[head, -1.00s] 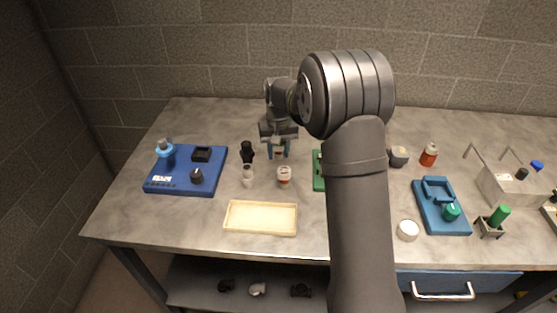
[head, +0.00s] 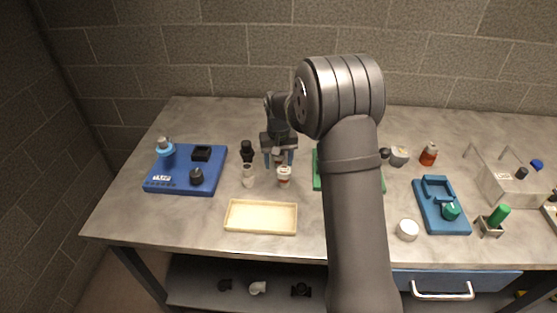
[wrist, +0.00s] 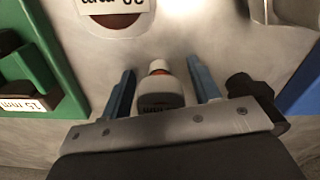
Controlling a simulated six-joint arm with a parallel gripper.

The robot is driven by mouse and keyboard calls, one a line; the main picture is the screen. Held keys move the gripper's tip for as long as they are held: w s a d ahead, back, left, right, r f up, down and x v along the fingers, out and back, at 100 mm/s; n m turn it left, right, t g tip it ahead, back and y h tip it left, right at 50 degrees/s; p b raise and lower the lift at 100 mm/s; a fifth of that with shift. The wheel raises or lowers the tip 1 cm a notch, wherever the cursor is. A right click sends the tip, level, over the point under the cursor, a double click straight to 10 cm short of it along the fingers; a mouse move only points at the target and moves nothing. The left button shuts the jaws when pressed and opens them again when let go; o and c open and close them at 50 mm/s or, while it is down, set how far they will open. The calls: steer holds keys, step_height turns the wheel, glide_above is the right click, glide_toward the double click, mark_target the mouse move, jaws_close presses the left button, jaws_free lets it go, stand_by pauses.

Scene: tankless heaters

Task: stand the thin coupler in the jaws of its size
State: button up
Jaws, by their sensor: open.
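My gripper (head: 279,160) is open, pointing down over the table. In the wrist view its two blue fingers (wrist: 161,90) stand on either side of a small grey-white labelled fitting (wrist: 158,92) with a red band and pale top, with a gap on each side. Its label is too blurred to read. A second labelled white fitting with a brown-red face (head: 284,176) stands just in front; it also shows at the top of the wrist view (wrist: 118,18). Which one is the thin coupler I cannot tell for certain. A green fixture (head: 317,170), partly hidden by my arm, carries a "15 mm" label (wrist: 22,104).
A blue board (head: 180,185) lies further left, a cream tray (head: 260,231) in front. A blue fixture (head: 440,226) and a wire-handled caddy (head: 498,190) are at right.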

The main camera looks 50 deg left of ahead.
steer(key=shift+r, duration=0.1)
steer(key=shift+o, duration=0.4)
step_height(320, 180, up, 12)
steer(key=shift+r, duration=0.1)
step_height(320, 180, up, 6)
steer(key=r, duration=0.1)
step_height(320, 180, down, 12)
steer(key=shift+r, duration=0.15)
steer(key=shift+a+f, duration=0.1)
steer(key=shift+f, duration=2.85)
steer(key=c, duration=1.3)
steer(key=shift+o, duration=0.2)
steer(key=shift+r, duration=0.1)
